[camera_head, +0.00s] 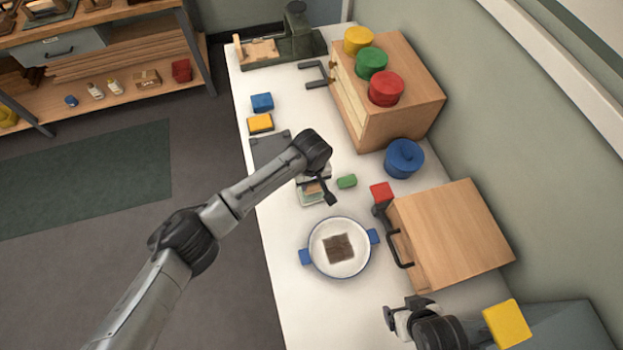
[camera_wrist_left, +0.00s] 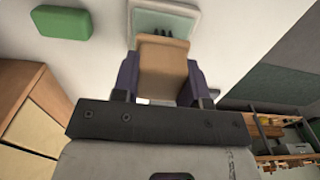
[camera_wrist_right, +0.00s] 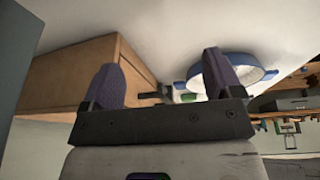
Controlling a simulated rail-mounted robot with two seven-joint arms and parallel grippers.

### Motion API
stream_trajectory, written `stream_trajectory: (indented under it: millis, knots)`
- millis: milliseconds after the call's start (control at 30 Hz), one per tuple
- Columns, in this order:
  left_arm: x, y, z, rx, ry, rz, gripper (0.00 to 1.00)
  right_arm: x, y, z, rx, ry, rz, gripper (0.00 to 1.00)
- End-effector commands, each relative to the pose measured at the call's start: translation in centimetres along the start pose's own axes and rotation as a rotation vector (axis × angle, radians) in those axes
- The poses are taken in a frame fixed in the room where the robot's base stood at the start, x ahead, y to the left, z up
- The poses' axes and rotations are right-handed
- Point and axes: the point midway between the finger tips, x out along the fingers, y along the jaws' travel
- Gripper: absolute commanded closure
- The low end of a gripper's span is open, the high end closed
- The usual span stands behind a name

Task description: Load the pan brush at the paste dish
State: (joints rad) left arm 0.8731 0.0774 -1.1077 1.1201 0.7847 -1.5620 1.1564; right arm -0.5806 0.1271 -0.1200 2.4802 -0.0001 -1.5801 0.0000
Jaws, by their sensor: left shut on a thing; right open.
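My left gripper (camera_head: 316,184) is shut on a tan wooden pan brush (camera_wrist_left: 163,62), which shows between its fingers in the left wrist view. Dark bristle tufts show at the brush's far end, over the pale green paste dish (camera_wrist_left: 187,18). I cannot tell whether the bristles touch the paste. The dish also shows partly hidden beneath the gripper in the head view (camera_head: 311,199). A white pan (camera_head: 318,258) with blue handles stands in front of it, with a brown patch inside. My right gripper (camera_head: 408,312) is open and empty at the lower right, apart from the pan.
A green block (camera_head: 347,181) lies right of the dish and a red block (camera_head: 381,192) beyond it. A wooden cabinet (camera_head: 455,230) stands right of the pan. A blue pot (camera_head: 404,159) and a larger cabinet (camera_head: 405,115) stand behind. The counter left of the pan is clear.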

Motion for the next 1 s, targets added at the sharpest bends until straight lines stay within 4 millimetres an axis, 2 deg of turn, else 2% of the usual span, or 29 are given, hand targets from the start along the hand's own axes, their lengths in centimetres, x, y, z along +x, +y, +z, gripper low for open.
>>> stream_trajectory:
  millis: [1000]
  knots:
    - [0.64, 0.01, -0.01, -0.001, 0.0, 0.0, 0.79, 0.03, -0.29, -0.06, 0.01, 0.001, -0.008, 0.15]
